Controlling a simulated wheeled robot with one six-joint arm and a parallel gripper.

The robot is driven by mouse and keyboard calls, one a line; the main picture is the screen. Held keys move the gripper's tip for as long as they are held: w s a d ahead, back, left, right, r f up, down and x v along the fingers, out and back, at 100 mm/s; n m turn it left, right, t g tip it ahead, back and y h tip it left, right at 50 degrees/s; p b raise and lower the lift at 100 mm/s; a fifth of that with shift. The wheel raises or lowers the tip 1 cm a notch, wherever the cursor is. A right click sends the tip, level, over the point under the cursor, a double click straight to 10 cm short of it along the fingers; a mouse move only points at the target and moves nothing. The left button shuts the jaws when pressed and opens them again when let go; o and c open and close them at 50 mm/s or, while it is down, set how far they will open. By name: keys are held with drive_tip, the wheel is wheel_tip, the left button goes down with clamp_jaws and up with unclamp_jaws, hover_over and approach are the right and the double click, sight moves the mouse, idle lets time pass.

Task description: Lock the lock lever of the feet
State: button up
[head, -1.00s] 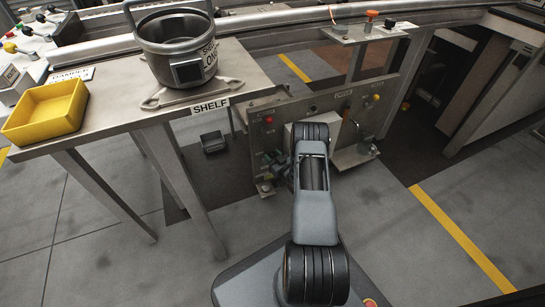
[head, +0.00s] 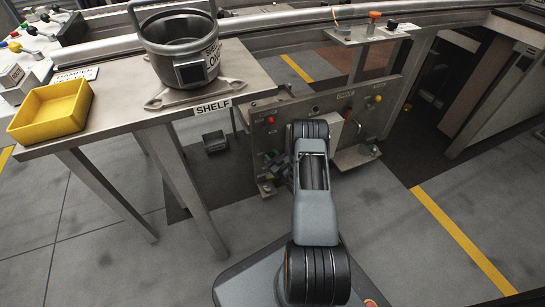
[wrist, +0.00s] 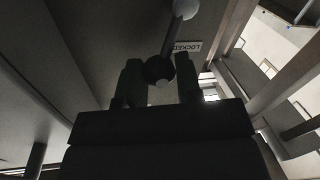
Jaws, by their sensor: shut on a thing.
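The lock lever shows in the wrist view as a thin rod with a dark round knob (wrist: 159,69) at its near end and a pale ball (wrist: 185,8) at its far end. My gripper (wrist: 160,85) has one dark finger on each side of the dark knob and is shut on it. A label reading LOCKED (wrist: 187,46) appears upside down just beyond the knob, right of the rod. In the head view my arm hides the gripper and the lever, low before the upright panel (head: 372,122).
A steel table (head: 120,135) marked SHELF stands at left, holding a metal pot (head: 182,50) and a yellow bin (head: 50,108). The panel carries a red button (head: 270,119) and a yellow knob (head: 378,98). A small ledge (head: 355,157) juts out right of my arm. Floor to the right is open.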

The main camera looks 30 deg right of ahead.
drive_tip(key=o, duration=0.9)
drive_tip(key=s+p, duration=0.5)
drive_tip(key=s, duration=0.9)
drive_tip(key=shift+d+r, duration=0.2)
drive_tip(key=shift+d, duration=0.05)
drive_tip(key=shift+w+r, duration=0.1)
drive_tip(key=shift+r, duration=0.05)
